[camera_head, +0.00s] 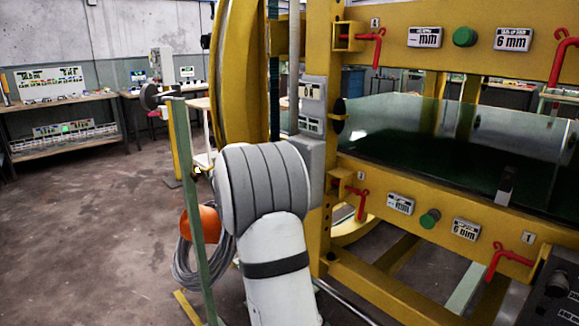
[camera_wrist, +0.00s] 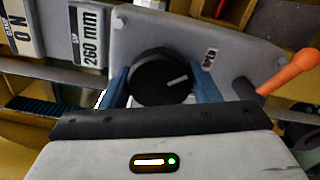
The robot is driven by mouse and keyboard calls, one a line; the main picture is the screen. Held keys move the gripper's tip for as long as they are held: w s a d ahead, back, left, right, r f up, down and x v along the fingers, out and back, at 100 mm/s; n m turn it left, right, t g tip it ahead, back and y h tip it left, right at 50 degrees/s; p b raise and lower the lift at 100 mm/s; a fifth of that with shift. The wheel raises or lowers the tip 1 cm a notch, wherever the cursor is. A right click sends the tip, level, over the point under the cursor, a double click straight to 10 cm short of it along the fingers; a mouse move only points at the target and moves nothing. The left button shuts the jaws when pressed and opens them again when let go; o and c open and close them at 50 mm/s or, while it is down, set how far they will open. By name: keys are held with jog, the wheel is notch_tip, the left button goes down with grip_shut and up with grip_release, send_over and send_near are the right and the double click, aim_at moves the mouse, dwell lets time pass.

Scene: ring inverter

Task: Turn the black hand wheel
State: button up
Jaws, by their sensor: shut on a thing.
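The black hand wheel (camera_wrist: 160,76) is a round black knob with a short white mark on its face, seen in the wrist view. It sits on a grey panel (camera_wrist: 215,28). The white mark points towards the right and slightly up. My gripper (camera_wrist: 162,90) has one blue finger on each side of the wheel and is shut on it. The wheel's lower edge is hidden behind the dark front edge of my gripper. In the head view my arm blocks the wheel and my gripper.
An orange handle (camera_wrist: 291,70) sticks out to the right of the wheel. A "260 mm" label (camera_wrist: 88,35) is on its left. In the head view, a yellow frame (camera_head: 400,210) with red levers stands at right. A thin green post (camera_head: 188,185) stands left of my arm. Open floor (camera_head: 80,230) lies left.

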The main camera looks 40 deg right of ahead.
jog(key=o, duration=1)
jog(key=a, duration=0.7)
jog(key=shift+s+a, duration=0.3)
jog(key=shift+a, duration=0.1)
